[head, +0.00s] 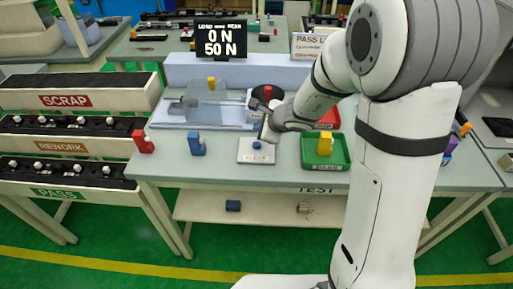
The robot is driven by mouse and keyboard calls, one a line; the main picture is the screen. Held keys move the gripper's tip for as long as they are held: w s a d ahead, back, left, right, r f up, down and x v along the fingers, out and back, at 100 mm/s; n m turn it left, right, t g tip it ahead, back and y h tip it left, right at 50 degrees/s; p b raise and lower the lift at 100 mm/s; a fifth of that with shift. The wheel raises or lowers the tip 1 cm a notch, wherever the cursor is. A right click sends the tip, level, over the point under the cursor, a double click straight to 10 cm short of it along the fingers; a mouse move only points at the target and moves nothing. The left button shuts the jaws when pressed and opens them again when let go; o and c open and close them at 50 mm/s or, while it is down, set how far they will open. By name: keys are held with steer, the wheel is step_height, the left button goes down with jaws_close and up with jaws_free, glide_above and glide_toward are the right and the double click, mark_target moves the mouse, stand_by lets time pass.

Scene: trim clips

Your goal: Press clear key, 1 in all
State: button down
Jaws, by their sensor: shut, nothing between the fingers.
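The clear key is a blue button (257,145) on a pale plate (256,157) with lettering on its front part, lying on the test table in the head view. My gripper (265,132) is just above and behind the button, reaching in from the right. Its fingers are shut with nothing between them. The tips look close to the button, but I cannot tell whether they touch it. My wrist hides part of the area behind the plate.
A blue clip (197,144) and a red clip (143,142) stand left of the plate. A green tray (310,153) with a yellow clip (325,144) is to the right. A display (220,40) at the back reads 0 N and 50 N. Scrap, rework and pass racks stand left.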

mark_target(259, 145)
step_height(259, 145, down, 5)
steer(key=b, duration=0.3)
steer(key=shift+r+b, duration=0.15)
steer(key=shift+b, duration=0.2)
stand_by(1.6)
steer(key=shift+f+b, duration=0.35)
steer(key=shift+b, duration=0.3)
steer(key=shift+f+b, duration=0.5)
steer(key=shift+b, duration=0.1)
stand_by(0.4)
stand_by(0.3)
steer(key=shift+r+p, duration=0.65)
steer(key=shift+r, duration=0.3)
